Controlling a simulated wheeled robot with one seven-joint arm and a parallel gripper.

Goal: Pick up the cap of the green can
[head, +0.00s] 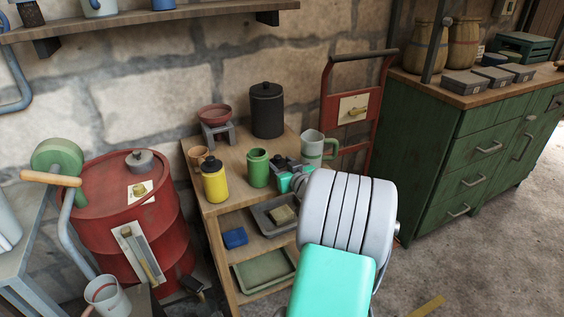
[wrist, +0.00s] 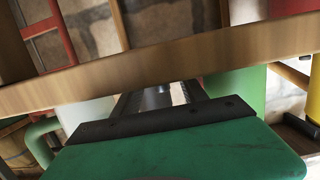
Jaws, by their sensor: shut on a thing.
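The green can (head: 258,168) stands upright on the small wooden table, right of a yellow can. Its round top shows a darker inside, and I see no separate cap on it. It also shows in the wrist view (wrist: 222,88), behind my fingers. My gripper (head: 283,164) is just right of the green can at about its height. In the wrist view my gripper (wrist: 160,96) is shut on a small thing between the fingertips. This looks to be the cap, but it is mostly hidden.
The yellow can (head: 215,182) with a dark top stands left of the green can. A dark canister (head: 266,110) and a red bowl (head: 214,113) are at the back. Trays (head: 264,270) lie on the lower shelves.

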